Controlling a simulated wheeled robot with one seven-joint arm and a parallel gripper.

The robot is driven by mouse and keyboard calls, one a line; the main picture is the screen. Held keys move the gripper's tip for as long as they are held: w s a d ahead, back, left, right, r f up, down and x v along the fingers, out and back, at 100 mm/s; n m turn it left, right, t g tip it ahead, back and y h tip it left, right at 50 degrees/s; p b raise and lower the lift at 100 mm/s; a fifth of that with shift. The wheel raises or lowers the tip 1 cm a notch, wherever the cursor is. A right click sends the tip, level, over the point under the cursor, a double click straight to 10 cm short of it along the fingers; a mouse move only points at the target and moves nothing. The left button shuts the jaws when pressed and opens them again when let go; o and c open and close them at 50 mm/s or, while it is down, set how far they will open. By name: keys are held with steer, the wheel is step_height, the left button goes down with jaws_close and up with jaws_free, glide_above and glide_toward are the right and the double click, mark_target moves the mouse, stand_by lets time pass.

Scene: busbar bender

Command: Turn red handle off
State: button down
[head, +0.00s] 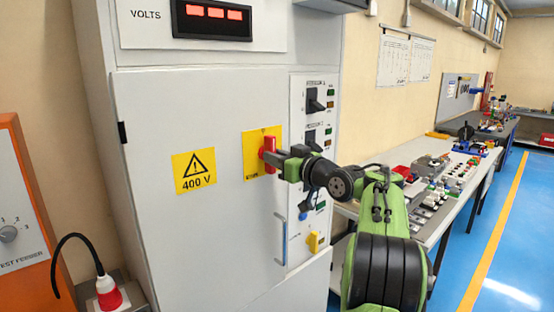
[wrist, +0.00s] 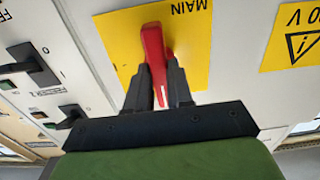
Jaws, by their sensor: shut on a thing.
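The red handle (head: 267,150) sits on a yellow plate (head: 250,168) on the grey cabinet door. In the head view it looks upright, and my gripper (head: 276,157) reaches it from the right. In the wrist view the red handle (wrist: 154,52) stands out from the yellow plate (wrist: 190,40) marked MAIN, seen upside down. The fingers of my gripper (wrist: 164,88) lie on both sides of the handle's lower part and are shut on it. The part of the handle between the fingers is partly hidden.
A 400 V warning sign (head: 194,170) is left of the handle. Black feeder switches (head: 315,100) and a blue door pull (head: 280,240) are to its right. An orange test feeder box (head: 12,210) stands at far left. A cluttered workbench (head: 425,230) runs along the right wall.

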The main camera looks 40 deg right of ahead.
steer(key=c, duration=1)
jaws_free()
steer(key=s+b, duration=0.1)
steer(key=s, duration=1.4)
steer(key=shift+s+d+b, duration=0.2)
steer(key=shift+s+b, duration=0.1)
steer(key=shift+s, duration=0.05)
